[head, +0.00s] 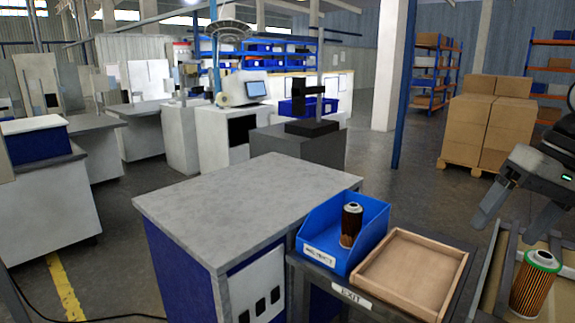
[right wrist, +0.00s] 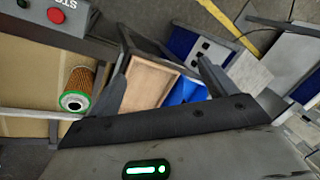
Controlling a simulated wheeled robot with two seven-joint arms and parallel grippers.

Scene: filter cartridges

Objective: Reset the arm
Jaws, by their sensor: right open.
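My right gripper (head: 508,225) is at the right edge of the head view, raised above the work area, with its fingers apart and nothing between them. In the right wrist view its two fingers (right wrist: 163,60) are spread wide. An orange pleated filter cartridge with a green rim (head: 536,284) stands at the lower right, below the gripper and apart from it; it also shows in the right wrist view (right wrist: 77,90). A dark brown cartridge (head: 351,225) stands upright in a blue bin (head: 318,250). My left gripper is not in view.
An empty wooden tray (head: 410,272) sits beside the blue bin, above an EXIT label. A grey-topped cabinet (head: 245,205) stands to the left. The wrist view shows a red button (right wrist: 56,15) on a grey box. Stacked cartons (head: 485,120) are far behind.

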